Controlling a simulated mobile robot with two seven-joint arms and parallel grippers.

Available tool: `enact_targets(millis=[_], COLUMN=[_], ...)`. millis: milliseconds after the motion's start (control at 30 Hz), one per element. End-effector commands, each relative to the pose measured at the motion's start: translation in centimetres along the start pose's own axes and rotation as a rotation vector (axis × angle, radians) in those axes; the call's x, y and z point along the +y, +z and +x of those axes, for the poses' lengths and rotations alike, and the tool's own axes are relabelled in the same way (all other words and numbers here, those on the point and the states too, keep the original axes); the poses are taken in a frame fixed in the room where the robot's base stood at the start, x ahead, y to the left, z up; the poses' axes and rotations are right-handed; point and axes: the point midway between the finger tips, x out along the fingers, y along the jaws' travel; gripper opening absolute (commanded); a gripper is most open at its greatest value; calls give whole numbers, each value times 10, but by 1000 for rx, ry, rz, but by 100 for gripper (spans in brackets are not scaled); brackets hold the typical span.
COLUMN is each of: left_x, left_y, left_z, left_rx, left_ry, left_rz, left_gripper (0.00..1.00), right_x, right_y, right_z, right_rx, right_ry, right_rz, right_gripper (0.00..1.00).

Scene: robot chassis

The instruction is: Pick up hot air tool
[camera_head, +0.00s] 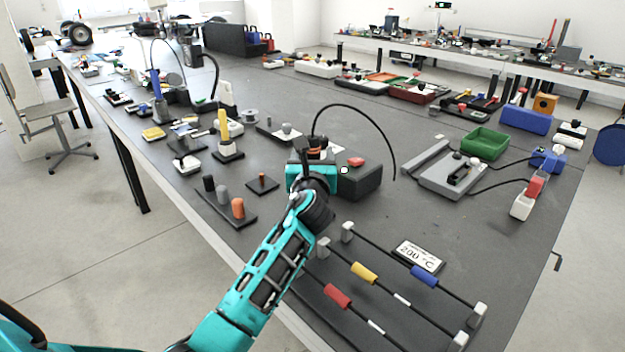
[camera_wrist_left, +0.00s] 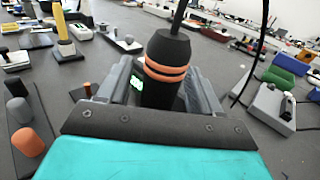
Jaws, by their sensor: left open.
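The hot air tool (camera_wrist_left: 167,58) is a black upright cylinder with orange rings, seen large in the left wrist view. In the head view only its top (camera_head: 317,146) shows above my gripper, with a black cable looping from it. It stands at a dark station box (camera_head: 360,181) with a red knob. My left gripper (camera_head: 313,176) is open, with its fingers on either side of the tool in the wrist view (camera_wrist_left: 160,88). I cannot tell whether the fingers touch it. The tool's lower part is hidden by the gripper. My right gripper is not in view.
Orange and grey pegs (camera_head: 237,207) stand left of my gripper. Rods with coloured grips (camera_head: 365,272) and a "200 °C" sign (camera_head: 418,256) lie at the front right. A grey tray (camera_head: 450,172) and green bin (camera_head: 484,143) are further right. The dark table (camera_head: 400,125) is partly clear behind the tool.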

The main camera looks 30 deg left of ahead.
Motion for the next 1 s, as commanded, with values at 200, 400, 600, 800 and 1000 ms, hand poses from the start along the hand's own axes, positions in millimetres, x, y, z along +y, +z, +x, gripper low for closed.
enact_targets(millis=[200, 400, 600, 800, 1000], left_x=[0, 0, 0, 0, 0], left_y=[1, 1, 0, 0, 2], left_z=[11, 10, 10, 10, 10], left_rx=[0, 0, 0, 0, -2], left_ry=[-1, -1, 0, 0, -1], left_rz=[0, 0, 0, 0, 0], left_gripper=[65, 59, 40, 21, 13], right_x=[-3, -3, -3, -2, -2], right_y=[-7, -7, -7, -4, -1], right_z=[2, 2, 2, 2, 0], right_rx=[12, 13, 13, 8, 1], right_ry=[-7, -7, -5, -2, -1], right_rz=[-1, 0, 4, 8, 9], right_gripper=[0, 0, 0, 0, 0])
